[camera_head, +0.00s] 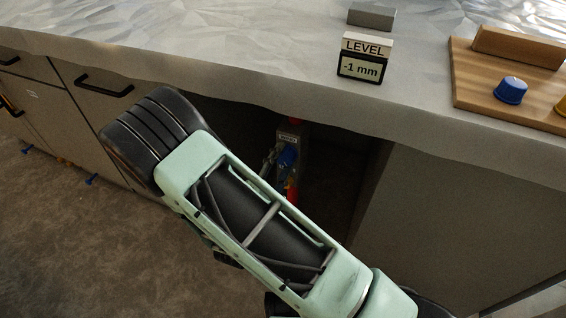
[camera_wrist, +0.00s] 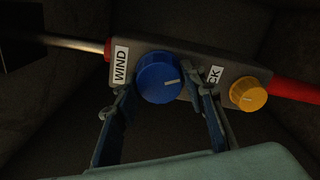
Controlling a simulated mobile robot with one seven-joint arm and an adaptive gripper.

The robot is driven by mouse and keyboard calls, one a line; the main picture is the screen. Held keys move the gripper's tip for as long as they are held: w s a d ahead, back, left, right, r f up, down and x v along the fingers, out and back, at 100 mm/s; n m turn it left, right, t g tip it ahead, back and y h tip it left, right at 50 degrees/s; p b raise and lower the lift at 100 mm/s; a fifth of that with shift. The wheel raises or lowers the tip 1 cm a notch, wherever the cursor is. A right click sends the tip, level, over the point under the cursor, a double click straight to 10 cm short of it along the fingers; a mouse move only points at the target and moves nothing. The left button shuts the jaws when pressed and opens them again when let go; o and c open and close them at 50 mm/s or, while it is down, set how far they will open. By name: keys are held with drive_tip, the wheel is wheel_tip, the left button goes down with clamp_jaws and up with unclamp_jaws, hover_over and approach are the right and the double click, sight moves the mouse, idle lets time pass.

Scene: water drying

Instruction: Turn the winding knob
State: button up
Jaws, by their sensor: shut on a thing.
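The blue winding knob (camera_wrist: 158,78) sits on a grey control box (camera_wrist: 205,66) beside a label reading WIND. A white pointer line on the knob points to the right. It also shows in the head view (camera_head: 288,157), small and partly covered, in the dark opening under the counter. My gripper (camera_wrist: 157,92) has one finger on each side of the knob and is shut on it; the exact contact is dark. A yellow knob (camera_wrist: 248,93) is farther right on the box, by a label partly hidden by a finger and reading CK.
The counter (camera_head: 220,55) overhangs the opening, with cabinet panels on both sides. A display (camera_head: 361,62) on it reads LEVEL -1 mm. A wooden board (camera_head: 480,78) with a blue knob (camera_head: 510,90) lies at the right. A red rod (camera_wrist: 295,91) extends from the box.

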drive_tip(key=m+b, duration=0.2)
drive_tip(key=m, duration=0.1)
drive_tip(key=shift+f, duration=0.15)
drive_tip(key=shift+m, duration=1)
drive_tip(key=o, duration=1.2)
drive_tip(key=shift+r, duration=0.2)
drive_tip(key=shift+c, duration=0.2)
drive_tip(key=shift+s+a, duration=0.1)
drive_tip(key=v, duration=1.2)
drive_tip(key=shift+r, duration=0.1)
